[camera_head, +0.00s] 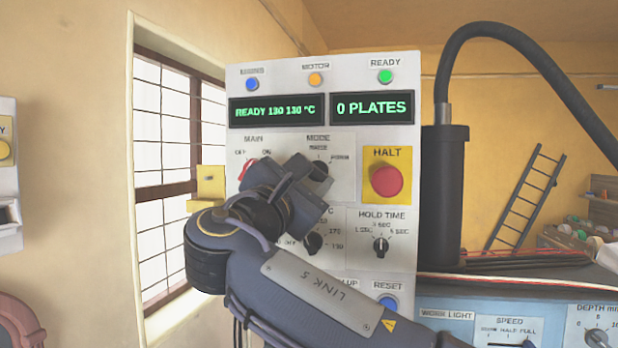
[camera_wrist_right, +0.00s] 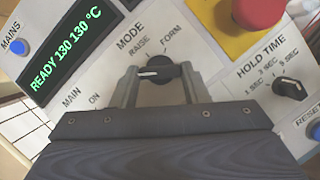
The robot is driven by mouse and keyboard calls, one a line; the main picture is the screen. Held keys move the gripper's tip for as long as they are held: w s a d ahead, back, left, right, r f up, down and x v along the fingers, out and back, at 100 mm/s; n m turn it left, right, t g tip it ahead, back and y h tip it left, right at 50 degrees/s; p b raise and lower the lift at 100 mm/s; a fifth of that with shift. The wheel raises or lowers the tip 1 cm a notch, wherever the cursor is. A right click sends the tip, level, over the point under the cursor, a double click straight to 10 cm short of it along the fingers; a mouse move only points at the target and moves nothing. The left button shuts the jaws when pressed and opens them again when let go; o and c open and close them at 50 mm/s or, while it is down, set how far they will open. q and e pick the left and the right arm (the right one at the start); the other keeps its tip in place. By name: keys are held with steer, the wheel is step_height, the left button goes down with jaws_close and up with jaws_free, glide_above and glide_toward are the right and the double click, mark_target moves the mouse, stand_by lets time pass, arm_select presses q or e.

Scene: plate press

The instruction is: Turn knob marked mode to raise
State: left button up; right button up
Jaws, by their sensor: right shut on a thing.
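The mode knob (camera_wrist_right: 158,70) is black with a white pointer line. In the right wrist view it sits between the two fingers of my right gripper (camera_wrist_right: 152,76), which is shut on it. In the head view my right gripper (camera_head: 308,178) covers most of the knob (camera_head: 319,169), and the knob's pointer is hard to read there. The RAISE and FORM labels show above the knob. My left gripper is not in view.
The panel's displays (camera_head: 277,109) read READY 130 130 °C and 0 PLATES. A red HALT button (camera_head: 386,181) stands right of the knob, with the hold time knob (camera_head: 381,247) below it. The red main switch (camera_head: 246,168) is close on the left.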

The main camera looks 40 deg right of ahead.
steer(key=shift+m+g, duration=0.7)
steer(key=shift+m, duration=0.5)
steer(key=m+g, duration=0.1)
steer(key=m, duration=0.2)
steer(key=m+g+y+p, duration=0.1)
steer(key=m, duration=0.2)
steer(key=m+y, duration=0.1)
steer(key=m, duration=0.2)
steer(key=shift+w+a+r+g, duration=0.15)
steer(key=shift+r+g, duration=0.15)
steer(key=shift+g, duration=0.1)
steer(key=o, duration=1)
steer(key=b+v, duration=0.1)
steer(key=v, duration=0.6)
steer(key=shift+a+r, duration=0.1)
steer(key=shift+a, duration=0.3)
